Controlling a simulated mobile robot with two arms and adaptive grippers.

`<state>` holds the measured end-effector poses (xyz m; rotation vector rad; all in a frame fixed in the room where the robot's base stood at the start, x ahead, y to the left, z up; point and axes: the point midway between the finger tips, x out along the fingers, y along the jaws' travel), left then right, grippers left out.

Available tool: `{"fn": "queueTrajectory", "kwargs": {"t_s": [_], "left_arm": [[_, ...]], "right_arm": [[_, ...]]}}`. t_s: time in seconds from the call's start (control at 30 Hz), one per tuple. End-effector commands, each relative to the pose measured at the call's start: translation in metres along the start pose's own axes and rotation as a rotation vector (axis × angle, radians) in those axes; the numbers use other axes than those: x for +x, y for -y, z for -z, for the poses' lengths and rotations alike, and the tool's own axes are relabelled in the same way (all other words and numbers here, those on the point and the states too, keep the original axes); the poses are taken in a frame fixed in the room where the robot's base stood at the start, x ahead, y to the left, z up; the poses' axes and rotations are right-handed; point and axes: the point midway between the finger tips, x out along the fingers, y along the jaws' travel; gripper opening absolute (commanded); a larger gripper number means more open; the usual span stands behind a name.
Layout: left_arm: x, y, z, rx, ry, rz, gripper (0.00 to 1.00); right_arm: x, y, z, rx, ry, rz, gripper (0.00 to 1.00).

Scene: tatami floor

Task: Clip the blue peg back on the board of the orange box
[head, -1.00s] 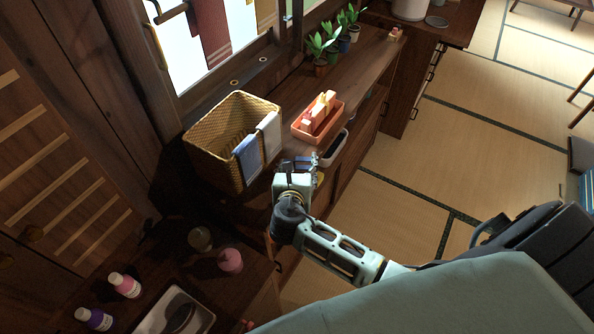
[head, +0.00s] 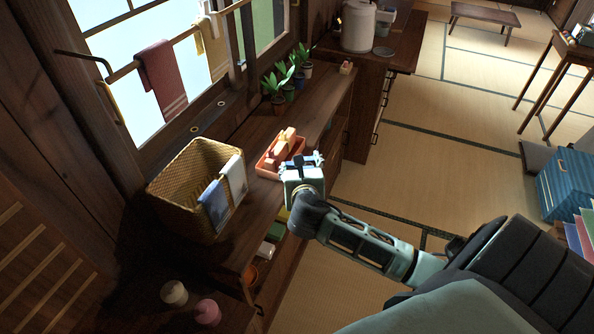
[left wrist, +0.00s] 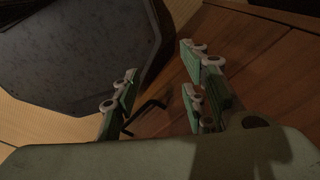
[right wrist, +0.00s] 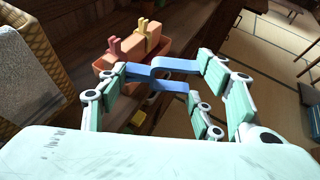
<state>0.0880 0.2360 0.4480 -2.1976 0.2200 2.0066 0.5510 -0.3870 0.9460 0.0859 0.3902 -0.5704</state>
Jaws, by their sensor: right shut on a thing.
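The orange box (head: 269,173) stands on the long wooden shelf top, and its board (right wrist: 133,53) stands up inside it. A pink peg (right wrist: 114,47) and a yellow peg (right wrist: 153,36) are clipped on the board. My right gripper (head: 304,163) is shut on the blue peg (right wrist: 172,64), which spans between its fingers in the right wrist view. The peg is on the near side of the box, close to the board; whether it touches is unclear. My left gripper (left wrist: 165,92) is open and empty in the left wrist view, away from the box.
A wicker basket (head: 180,188) with cloths over its rim stands left of the box. Several potted plants (head: 277,90) stand along the window behind it. A pink jar (head: 208,312) is at the lower front. Tatami floor (head: 400,165) is open to the right.

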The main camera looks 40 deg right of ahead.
Motion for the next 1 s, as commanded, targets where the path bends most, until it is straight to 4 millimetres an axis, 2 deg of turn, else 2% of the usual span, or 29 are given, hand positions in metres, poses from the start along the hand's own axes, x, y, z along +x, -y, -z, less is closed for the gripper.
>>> {"fn": "queueTrajectory", "kwargs": {"t_s": [0.1,1.0], "left_arm": [[-0.009,0.0,0.001,0.0,0.0,0.0,0.4],[-0.051,0.0,0.005,0.0,-0.001,-0.001,0.4]], "right_arm": [[-0.003,0.0,-0.007,-0.001,0.0,0.0,0.45],[-0.015,0.001,-0.037,-0.001,0.0,0.0,0.45]]}}
